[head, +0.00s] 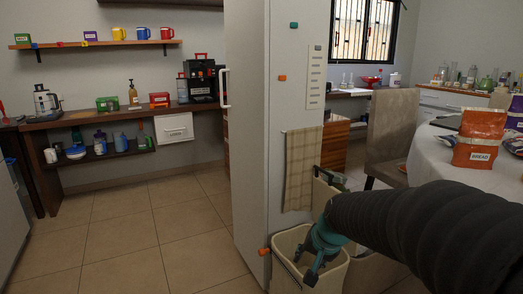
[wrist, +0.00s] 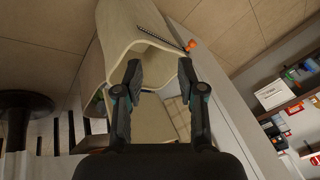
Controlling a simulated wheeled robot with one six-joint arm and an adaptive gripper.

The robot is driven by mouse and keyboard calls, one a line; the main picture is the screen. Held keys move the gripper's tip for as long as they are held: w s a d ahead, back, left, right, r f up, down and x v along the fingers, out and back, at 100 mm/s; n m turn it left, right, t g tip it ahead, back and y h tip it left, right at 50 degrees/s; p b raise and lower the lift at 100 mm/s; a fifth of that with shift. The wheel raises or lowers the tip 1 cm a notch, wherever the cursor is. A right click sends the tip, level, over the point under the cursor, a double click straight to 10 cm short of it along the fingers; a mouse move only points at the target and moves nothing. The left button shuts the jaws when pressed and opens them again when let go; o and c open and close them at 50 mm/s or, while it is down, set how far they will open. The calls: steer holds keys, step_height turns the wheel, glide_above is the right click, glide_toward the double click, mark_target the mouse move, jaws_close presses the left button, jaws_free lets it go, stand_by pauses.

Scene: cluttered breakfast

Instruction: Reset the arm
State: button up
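My arm reaches in from the right of the head view and bends down to my gripper (head: 312,272), which is at the mouth of a cream bin (head: 283,246). In the wrist view my gripper (wrist: 160,82) is open, its two dark fingers apart with nothing seen between them. The cream bin (wrist: 135,22) opens just beyond the fingertips. Whether the fingers touch its rim, I cannot tell. The bottom of the bin is hidden in the head view.
A tall white cabinet (head: 290,130) with a hanging towel (head: 301,168) stands beside the bin. A chair (head: 392,137) and a table with a bread bag (head: 479,136) are on the right. Open tiled floor (head: 140,230) lies to the left.

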steer(key=s+d+r+n+h, duration=0.1)
steer(key=s+d+r+n, duration=0.1)
steer(key=s, duration=0.9)
steer(key=s+d+r+n+h, duration=0.1)
steer(key=s+d+r+n, duration=0.1)
steer(key=s, duration=0.9)
steer(key=shift+s+r+t, duration=0.15)
steer(key=shift+r+t, duration=0.15)
steer(key=shift+r, duration=0.25)
